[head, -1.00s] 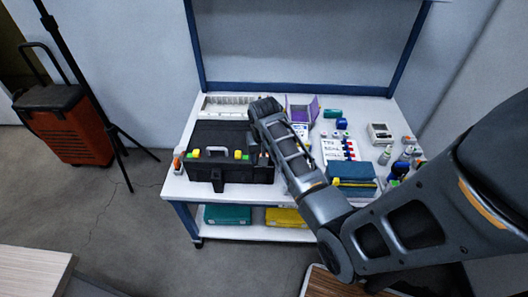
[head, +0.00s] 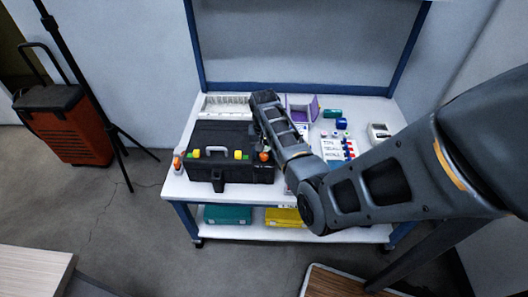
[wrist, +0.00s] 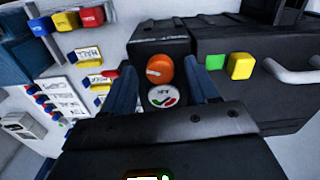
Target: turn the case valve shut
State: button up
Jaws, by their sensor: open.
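The black case (head: 230,137) stands at the left of the white bench. Its orange valve knob (head: 264,156) shows at the case's right end, beside my forearm. In the wrist view the orange knob (wrist: 159,69) has a pale mark across its face, on a dark block (wrist: 158,38) beside the case body (wrist: 240,35). A round dial (wrist: 163,97) with red and green marks sits below it. My gripper (wrist: 161,74) is open, one finger on each side of the knob, with visible gaps. I cannot tell the depth of the fingertips. My forearm hides the gripper in the head view.
Green and yellow latches (wrist: 241,66) and a pale handle (wrist: 290,72) are right of the knob in the wrist view. A white label board (wrist: 88,60) with coloured blocks is to the left. A purple bin (head: 302,108) stands behind my arm.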

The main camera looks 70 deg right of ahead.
jog(key=shift+f, duration=0.2)
jog(key=shift+c, duration=0.2)
jog(key=c, duration=1)
